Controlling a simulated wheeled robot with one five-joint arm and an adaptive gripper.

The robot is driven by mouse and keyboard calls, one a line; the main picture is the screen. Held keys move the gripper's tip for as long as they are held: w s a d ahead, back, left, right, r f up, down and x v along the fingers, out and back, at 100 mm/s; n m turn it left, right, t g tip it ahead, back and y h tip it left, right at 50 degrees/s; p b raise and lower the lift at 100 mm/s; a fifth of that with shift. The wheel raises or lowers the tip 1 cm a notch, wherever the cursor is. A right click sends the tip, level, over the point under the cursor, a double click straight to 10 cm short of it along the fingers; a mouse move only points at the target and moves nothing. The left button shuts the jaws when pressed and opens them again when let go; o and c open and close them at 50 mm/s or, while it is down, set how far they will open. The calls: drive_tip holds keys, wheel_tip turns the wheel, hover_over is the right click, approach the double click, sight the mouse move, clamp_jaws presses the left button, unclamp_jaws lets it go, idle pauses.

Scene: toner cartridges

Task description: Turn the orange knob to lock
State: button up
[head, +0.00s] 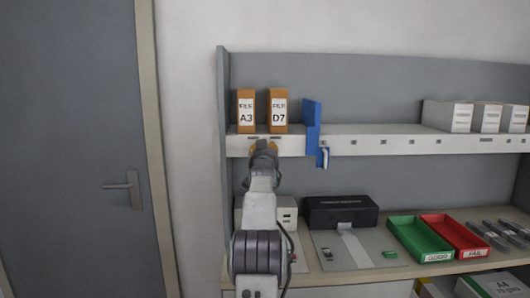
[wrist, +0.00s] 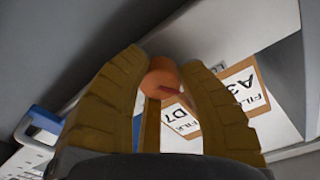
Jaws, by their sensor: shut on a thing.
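The orange knob (wrist: 160,73) is a small round piece with a reddish mark on its lower side. It shows in the wrist view between the two tan fingertips. My gripper (wrist: 163,66) is shut on it, one finger on each side. In the head view my gripper (head: 264,150) reaches the front edge of the upper shelf, below the orange binders, and hides the knob there. A white label with partly hidden lettering lies beside the knob in the wrist view. I cannot tell exactly which way the knob points.
Orange binders A3 (head: 246,112) and D7 (head: 279,112) stand on the shelf (head: 400,143) above my gripper. A blue bracket (head: 312,125) is to the right. A black box (head: 341,210), green tray (head: 424,239) and red tray (head: 458,235) sit below.

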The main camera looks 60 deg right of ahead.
drive_tip(key=shift+w, duration=0.1)
drive_tip(key=o, duration=0.7)
drive_tip(key=shift+o, duration=1.3)
drive_tip(key=shift+w+f, duration=0.1)
drive_tip(key=shift+w, duration=0.05)
drive_tip(key=shift+o, duration=1.2)
drive_tip(key=shift+a, duration=0.1)
drive_tip(key=v, duration=1.2)
